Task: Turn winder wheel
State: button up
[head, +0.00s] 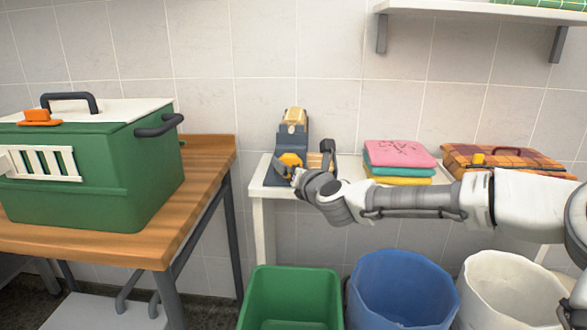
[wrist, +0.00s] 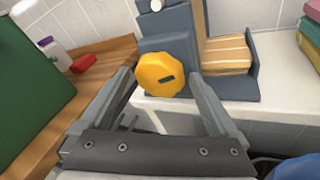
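The winder (head: 293,135) is a dark blue-grey stand on the white table against the wall. In the head view the wheel (head: 290,162) is partly hidden by my gripper (head: 298,176). In the wrist view my gripper (wrist: 168,85) is open, with its fingers apart and the wheel showing between and beyond their tips. I cannot tell whether a finger touches it. A striped tan block (wrist: 227,55) sits on the winder's base to the right.
Folded pink, teal and yellow towels (head: 400,160) and a plaid case (head: 500,158) lie farther right on the white table (head: 262,188). A green kennel (head: 90,170) stands on the wooden table (head: 205,190) at left. Green (head: 290,295), blue (head: 402,285) and white (head: 512,285) bins stand below in front.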

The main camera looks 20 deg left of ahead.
jog(key=p+v, duration=0.4)
jog(key=v, duration=1.3)
jog(key=shift+s+d+p, duration=0.15)
jog(key=shift+s+p, duration=0.05)
jog(key=shift+p, duration=0.2)
